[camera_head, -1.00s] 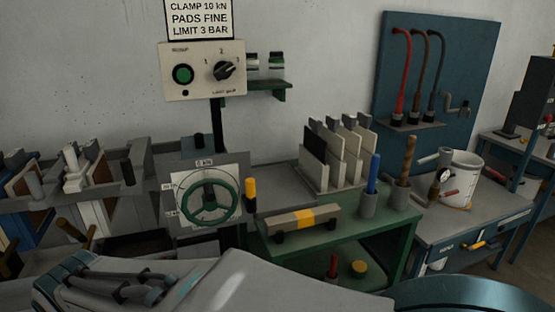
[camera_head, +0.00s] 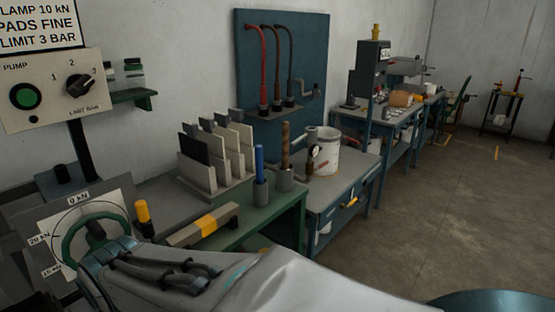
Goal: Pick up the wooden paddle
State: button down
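A brown, wooden-looking rod (camera_head: 285,146) stands upright in a grey cup on the green bench. Its lower end is hidden in the cup, so I cannot tell whether it is the wooden paddle. A blue rod (camera_head: 260,161) stands in another grey cup just to its left. No other paddle shape is clear. My arm crosses the bottom of the view, in front of and below the bench. My gripper's fingers are not visible.
The green bench (camera_head: 278,211) also bears a slotted rack of plates (camera_head: 216,155) and a grey bar with a yellow band (camera_head: 203,225). A white bucket (camera_head: 323,152) stands on the blue bench to the right. The floor (camera_head: 445,205) at the right is open.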

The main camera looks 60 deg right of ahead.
aim_at(286, 131)
jog(key=z, duration=1.9)
